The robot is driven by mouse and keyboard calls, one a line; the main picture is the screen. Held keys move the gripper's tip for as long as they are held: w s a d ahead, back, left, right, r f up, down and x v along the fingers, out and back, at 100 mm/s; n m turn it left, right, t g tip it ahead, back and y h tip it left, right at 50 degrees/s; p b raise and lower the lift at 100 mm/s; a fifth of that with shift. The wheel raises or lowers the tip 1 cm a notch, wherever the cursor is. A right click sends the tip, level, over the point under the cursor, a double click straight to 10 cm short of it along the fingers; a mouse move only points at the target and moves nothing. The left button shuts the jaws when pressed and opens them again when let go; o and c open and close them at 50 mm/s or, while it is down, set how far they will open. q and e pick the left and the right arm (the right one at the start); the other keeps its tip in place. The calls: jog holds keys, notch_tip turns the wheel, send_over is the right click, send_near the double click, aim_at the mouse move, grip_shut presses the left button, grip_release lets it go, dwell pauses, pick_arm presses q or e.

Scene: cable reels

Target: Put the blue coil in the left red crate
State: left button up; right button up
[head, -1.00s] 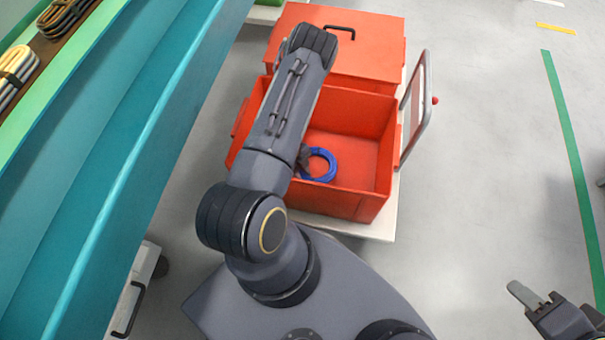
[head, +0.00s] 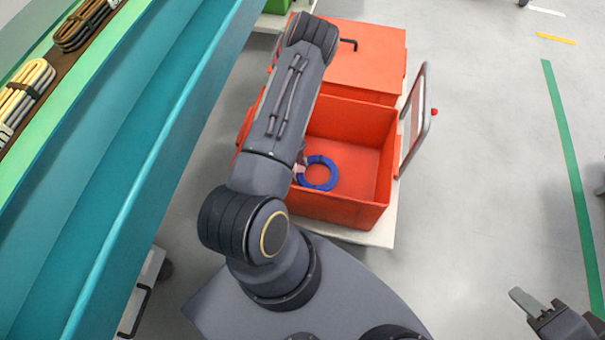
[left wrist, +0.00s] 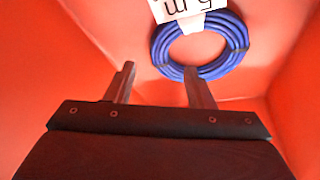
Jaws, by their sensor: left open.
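The blue coil (head: 320,173) lies inside the open red crate (head: 345,209), towards its left part. In the left wrist view the blue coil (left wrist: 160,50) carries a white label and rests on the red crate floor. My left gripper (left wrist: 158,75) is open, with its two fingers apart and nothing between them, just short of the coil. In the head view my left arm mostly hides this gripper. My right gripper (head: 531,306) shows only in part at the lower right edge, away from the crate.
A second red crate with a closed lid (head: 365,62) stands behind the open one. Both rest on a pale cart (head: 386,232) with a grey handle frame (head: 416,125). A teal shelf (head: 130,170) with other coils (head: 25,88) runs along the left. Floor on the right is clear.

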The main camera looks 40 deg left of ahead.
pick_arm(q)
jog(key=w+a+r+n+t+y+p, duration=0.1)
jog(key=w+a+r+n+t+y, duration=0.15)
jog(key=w+r, duration=0.35)
jog(key=w+a+r+n+t+y, duration=0.1)
jog(key=w+a+r+n+t, duration=0.15)
jog(key=r, duration=0.65)
notch_tip(320, 180, up, 15)
jog(key=w+a+n+t+y, duration=0.1)
jog(key=w+n+t+y, duration=0.15)
jog(key=n, duration=0.35)
jog(key=s+d+r+n+g, duration=0.1)
jog(key=s+d+r+n, duration=0.55)
jog(key=s+r, duration=0.3)
jog(key=s+d+r+h, duration=0.2)
jog(key=s+d, duration=0.4)
jog(key=d, duration=0.1)
jog(key=s+d+r+g+h, duration=0.1)
jog(key=s+d+h, duration=0.2)
jog(key=s+d, duration=0.3)
jog(key=shift+s+d+r+n, duration=0.2)
jog(key=shift+d+r+n, duration=0.2)
jog(key=shift+d, duration=0.4)
jog(key=shift+g, duration=0.25)
notch_tip(320, 180, up, 28)
jog(key=p, duration=2.8)
jog(key=shift+r+p, duration=0.25)
jog(key=shift+p, duration=0.1)
